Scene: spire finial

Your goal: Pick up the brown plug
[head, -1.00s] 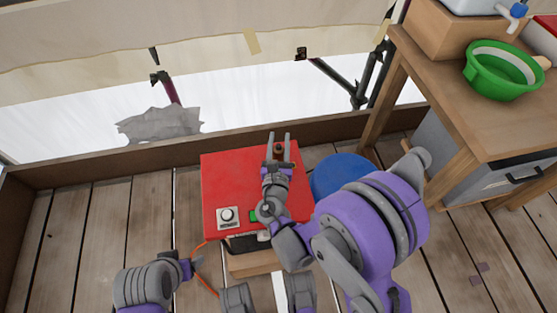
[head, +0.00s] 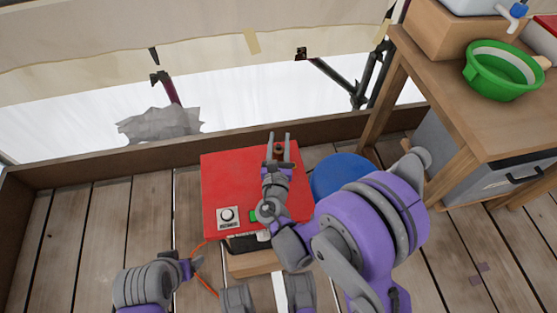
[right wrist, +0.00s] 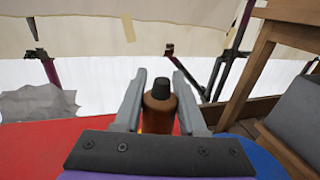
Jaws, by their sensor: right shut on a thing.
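The brown plug (head: 279,150) is a small brown cylinder with a dark top. It stands upright between the fingers of my right gripper (head: 279,136), over the far part of the red box top. In the right wrist view the plug (right wrist: 158,113) sits between both grey fingers, and its lower end is hidden by the gripper body. My right gripper is shut on it. I cannot tell whether the plug still touches the red surface. My left gripper (head: 191,268) is low at the left, near an orange cable, and its fingers do not show clearly.
The red box (head: 228,180) has a white dial plate (head: 228,217) and a green part (head: 253,215). A blue round thing (head: 338,172) is right of it. A wooden table (head: 480,110) with a green basin (head: 503,82) stands at right. A wooden kerb (head: 110,160) runs behind.

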